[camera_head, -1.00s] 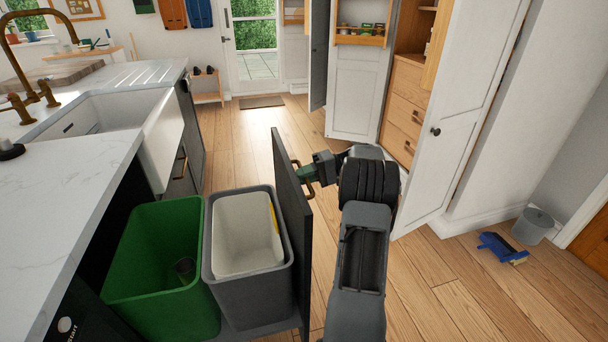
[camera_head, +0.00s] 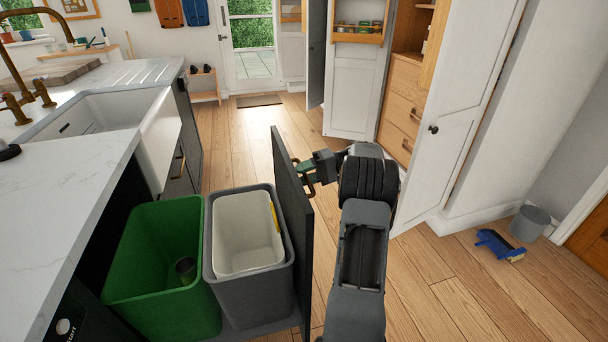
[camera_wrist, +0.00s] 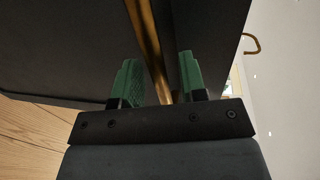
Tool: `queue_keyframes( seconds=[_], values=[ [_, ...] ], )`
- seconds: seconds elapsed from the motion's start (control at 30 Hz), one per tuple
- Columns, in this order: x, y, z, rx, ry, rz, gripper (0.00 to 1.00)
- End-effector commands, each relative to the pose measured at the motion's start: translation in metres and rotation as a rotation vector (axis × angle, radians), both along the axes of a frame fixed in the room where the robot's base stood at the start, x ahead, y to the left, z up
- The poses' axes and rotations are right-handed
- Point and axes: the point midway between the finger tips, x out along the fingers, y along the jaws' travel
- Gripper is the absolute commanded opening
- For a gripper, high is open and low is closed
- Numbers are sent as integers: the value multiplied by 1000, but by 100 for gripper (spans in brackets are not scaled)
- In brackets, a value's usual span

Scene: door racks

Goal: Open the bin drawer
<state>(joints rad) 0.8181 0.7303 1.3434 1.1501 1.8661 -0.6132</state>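The bin drawer stands pulled out from the counter, with its dark front panel (camera_head: 294,215) seen nearly edge-on. Inside it are a green bin (camera_head: 150,290) and a grey bin (camera_head: 225,300) with a white liner bin (camera_head: 245,250). My gripper (camera_head: 304,172) is at the brass handle (camera_head: 310,189) on the outer face of the panel. In the wrist view, its green fingers (camera_wrist: 160,80) stand apart on either side of the handle bar (camera_wrist: 142,30), with visible gaps. The gripper looks open around the bar; actual contact is unclear.
The counter (camera_head: 70,190) and white sink (camera_head: 160,150) are on the left. An open white cabinet door (camera_head: 455,120) stands close on the right of my arm. A blue dustpan (camera_head: 495,243) and grey bucket (camera_head: 530,222) lie farther right. Wooden floor (camera_head: 245,130) is clear ahead.

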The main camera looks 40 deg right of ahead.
Motion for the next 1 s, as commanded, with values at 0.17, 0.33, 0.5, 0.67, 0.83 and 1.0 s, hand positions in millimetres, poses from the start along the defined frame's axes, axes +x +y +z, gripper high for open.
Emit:
queue_keyframes(
  seconds=[0.17,0.33,0.5,0.67,0.83,1.0],
  values=[
    [-2,-8,2,-1,-1,-2,39],
    [-12,-35,9,-1,1,-4,39],
    [-26,-74,21,0,0,-4,39],
    [-30,-88,29,2,3,-1,39],
    [-34,-99,31,2,3,-2,39],
    [-37,-109,33,2,2,-1,39]
  ],
)
